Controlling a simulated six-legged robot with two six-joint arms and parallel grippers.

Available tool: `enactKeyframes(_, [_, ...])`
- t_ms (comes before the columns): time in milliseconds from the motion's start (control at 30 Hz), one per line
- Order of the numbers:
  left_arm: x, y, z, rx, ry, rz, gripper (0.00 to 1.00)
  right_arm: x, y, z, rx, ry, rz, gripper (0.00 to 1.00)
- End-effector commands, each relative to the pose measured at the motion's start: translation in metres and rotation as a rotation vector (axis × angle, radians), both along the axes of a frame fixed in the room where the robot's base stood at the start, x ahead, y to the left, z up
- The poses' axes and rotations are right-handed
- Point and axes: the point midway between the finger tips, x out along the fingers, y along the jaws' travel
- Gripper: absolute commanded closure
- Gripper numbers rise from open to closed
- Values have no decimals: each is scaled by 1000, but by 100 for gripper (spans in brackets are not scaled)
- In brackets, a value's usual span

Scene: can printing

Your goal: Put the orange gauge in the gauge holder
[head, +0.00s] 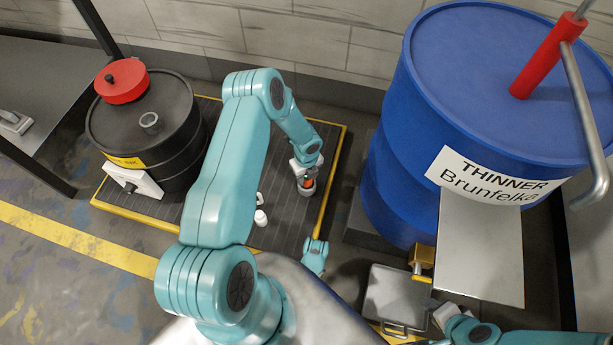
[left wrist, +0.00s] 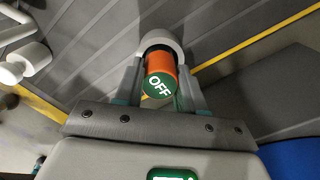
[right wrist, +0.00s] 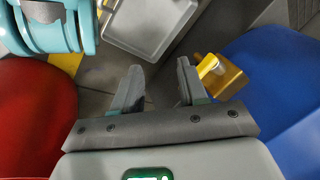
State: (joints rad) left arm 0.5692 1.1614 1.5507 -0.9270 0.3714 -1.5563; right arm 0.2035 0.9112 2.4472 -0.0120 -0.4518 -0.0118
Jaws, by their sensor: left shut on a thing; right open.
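In the head view the orange (head: 308,183) shows small at the tip of my left arm, over the dark grated platform. A light grey rounded cup (left wrist: 161,42), possibly the gauge holder, lies right behind the gauge; I cannot tell whether the gauge is inside it or only in front of it. My right gripper (right wrist: 155,88) is open and empty.
A black drum (head: 150,130) with a red cap stands on the yellow-edged platform (head: 335,150). A blue thinner drum (head: 400,150) stands at right. A grey flat box (head: 397,297) and a yellow block (right wrist: 222,76) are near my right gripper. White fittings (head: 261,215) lie left of my left gripper.

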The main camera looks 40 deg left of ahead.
Motion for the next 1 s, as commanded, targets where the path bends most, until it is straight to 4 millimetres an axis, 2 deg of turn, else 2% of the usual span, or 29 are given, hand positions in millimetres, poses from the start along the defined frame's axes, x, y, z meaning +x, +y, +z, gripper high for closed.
enactKeyframes(167, [0,0,-3,0,0,0,100,0,0,-1,0,-1,0,57])
enactKeyframes(200, [0,0,-3,0,0,0,55,0,0,-1,0,-2,-1,57])
enactKeyframes(267, [0,0,-2,0,1,0,36,0,0,-1,0,-1,0,57])
enactKeyframes(533, [0,0,-2,-1,1,0,36,0,0,0,0,-1,0,57])
enactKeyframes(633, [0,0,6,0,0,0,36,-1,0,4,1,3,0,57])
enactKeyframes(767, [0,0,31,1,-1,-1,36,-9,2,19,6,31,5,57])
enactKeyframes(1000, [0,0,88,1,0,-1,36,-31,6,48,21,104,13,57])
